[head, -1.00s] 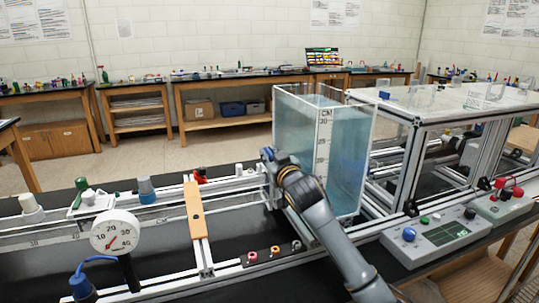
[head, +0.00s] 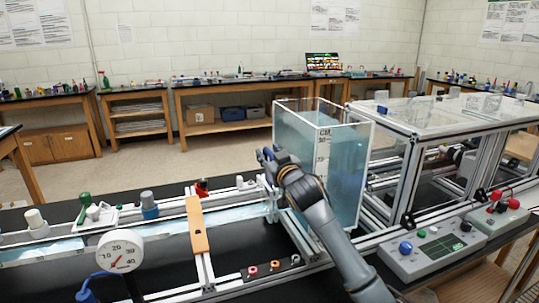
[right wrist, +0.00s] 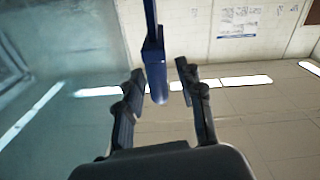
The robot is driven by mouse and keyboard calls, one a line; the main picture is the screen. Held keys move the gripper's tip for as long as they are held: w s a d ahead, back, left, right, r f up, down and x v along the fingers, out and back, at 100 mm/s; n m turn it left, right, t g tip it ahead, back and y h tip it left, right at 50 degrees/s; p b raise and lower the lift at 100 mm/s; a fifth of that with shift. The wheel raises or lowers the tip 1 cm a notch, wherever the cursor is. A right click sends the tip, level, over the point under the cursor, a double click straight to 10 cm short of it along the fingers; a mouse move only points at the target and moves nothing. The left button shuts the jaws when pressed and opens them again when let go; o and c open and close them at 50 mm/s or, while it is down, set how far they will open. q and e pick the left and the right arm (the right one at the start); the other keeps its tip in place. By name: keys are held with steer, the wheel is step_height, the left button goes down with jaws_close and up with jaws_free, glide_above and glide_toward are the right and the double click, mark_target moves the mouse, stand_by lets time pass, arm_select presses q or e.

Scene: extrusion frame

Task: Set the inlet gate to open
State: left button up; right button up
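My right gripper (head: 268,155) is at the left side of the clear water tank (head: 345,135), where the flume channel (head: 235,205) meets it. In the right wrist view, the gripper (right wrist: 160,76) has its two fingers apart. A dark blue lever-like bar (right wrist: 153,52) hangs down between them, with its rounded end low between the fingers. I cannot tell if either finger touches it. In the head view my gripper and arm hide this spot, so the inlet gate itself is not clearly seen. Light blue water shows in the channel. My left gripper is not in view.
A round dial gauge (head: 120,250) and an orange crossbar (head: 197,224) stand at the left. A control box with a display (head: 432,248) is at the right front, beside a box with red knobs (head: 507,208). A metal frame with a clear top (head: 450,112) stands right of the tank.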

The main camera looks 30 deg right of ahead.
steer(key=shift+s, duration=0.1)
steer(key=v, duration=1.2)
steer(key=shift+f, duration=0.15)
stand_by(0.3)
